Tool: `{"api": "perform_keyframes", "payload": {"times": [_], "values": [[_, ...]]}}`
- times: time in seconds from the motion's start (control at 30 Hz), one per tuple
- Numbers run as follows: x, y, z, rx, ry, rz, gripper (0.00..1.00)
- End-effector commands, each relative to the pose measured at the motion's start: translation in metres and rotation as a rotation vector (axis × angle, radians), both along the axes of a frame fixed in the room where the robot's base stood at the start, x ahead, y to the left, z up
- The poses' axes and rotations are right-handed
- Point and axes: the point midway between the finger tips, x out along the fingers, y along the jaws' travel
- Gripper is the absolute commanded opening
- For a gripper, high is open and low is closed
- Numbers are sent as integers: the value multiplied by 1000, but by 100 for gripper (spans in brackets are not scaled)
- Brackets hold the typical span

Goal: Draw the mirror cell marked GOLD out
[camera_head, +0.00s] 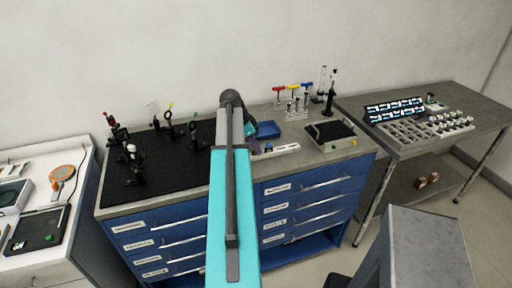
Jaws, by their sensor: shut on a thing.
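My turquoise and grey arm rises from the bottom centre and reaches over the middle of the blue drawer bench. Its fingers are hidden behind the arm, so what they hold does not show. No mark reading GOLD is legible. Several black posts with small mounts stand on the black breadboard (170,187): one with a red top (113,127), one with a yellow top (168,117), one with a green top (193,132) and a pale one (133,158). I cannot tell which, if any, is the GOLD mirror cell.
A blue tray (269,130), coloured-handled drivers in a rack (293,103) and a grey box with a black top (331,134) stand right of my arm. A grey side table (458,97) holds a parts tray (413,130). A white bench (75,207) stands left.

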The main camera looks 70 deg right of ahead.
Motion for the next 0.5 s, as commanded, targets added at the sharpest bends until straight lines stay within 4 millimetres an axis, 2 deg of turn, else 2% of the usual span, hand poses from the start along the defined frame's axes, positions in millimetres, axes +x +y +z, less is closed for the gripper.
{"api": "perform_keyframes", "payload": {"times": [0.5], "values": [[1, 0, 12, 0, 0, 1, 0]]}}
